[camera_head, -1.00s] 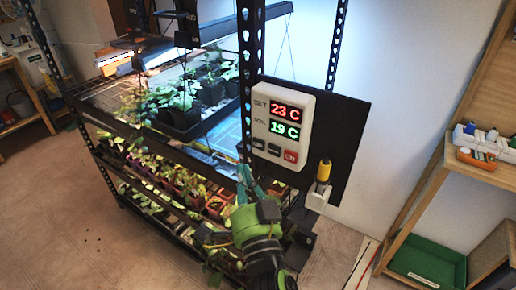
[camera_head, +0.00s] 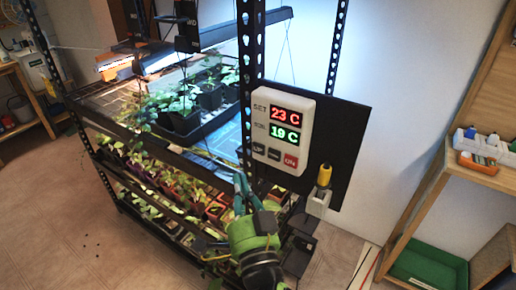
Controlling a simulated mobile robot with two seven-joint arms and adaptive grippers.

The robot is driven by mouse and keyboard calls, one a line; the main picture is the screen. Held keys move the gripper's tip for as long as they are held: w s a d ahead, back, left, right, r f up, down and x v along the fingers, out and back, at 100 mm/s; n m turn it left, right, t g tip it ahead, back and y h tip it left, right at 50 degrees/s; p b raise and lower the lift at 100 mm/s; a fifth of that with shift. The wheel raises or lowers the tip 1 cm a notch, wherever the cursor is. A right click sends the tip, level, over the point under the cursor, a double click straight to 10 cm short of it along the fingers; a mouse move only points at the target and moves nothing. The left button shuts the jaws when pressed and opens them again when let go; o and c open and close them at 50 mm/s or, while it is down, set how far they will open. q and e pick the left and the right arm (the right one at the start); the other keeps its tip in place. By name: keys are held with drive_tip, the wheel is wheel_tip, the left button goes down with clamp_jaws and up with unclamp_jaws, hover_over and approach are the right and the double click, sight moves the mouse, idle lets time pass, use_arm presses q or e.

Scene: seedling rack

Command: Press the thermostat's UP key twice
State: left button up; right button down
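The white thermostat (camera_head: 284,128) is fixed to a dark panel on the rack's front post. Its upper display reads 23 C in red beside SET, and its lower one reads 19 C in green. Below are three keys: the UP key (camera_head: 259,149) at the left, a dark key in the middle and a red ON key (camera_head: 291,161). My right gripper (camera_head: 240,184), green and dark with teal fingers, is below and left of the UP key, apart from it. Its fingers point up and look close together; their exact gap is unclear. My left gripper is not in view.
A yellow-handled plug (camera_head: 324,174) in a white socket sits on the dark panel (camera_head: 345,140), right of the keys. The rack's black post (camera_head: 246,90) and plant shelves stand left. A wooden shelf with bottles and a green tray (camera_head: 428,264) is at the right.

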idle(0.9)
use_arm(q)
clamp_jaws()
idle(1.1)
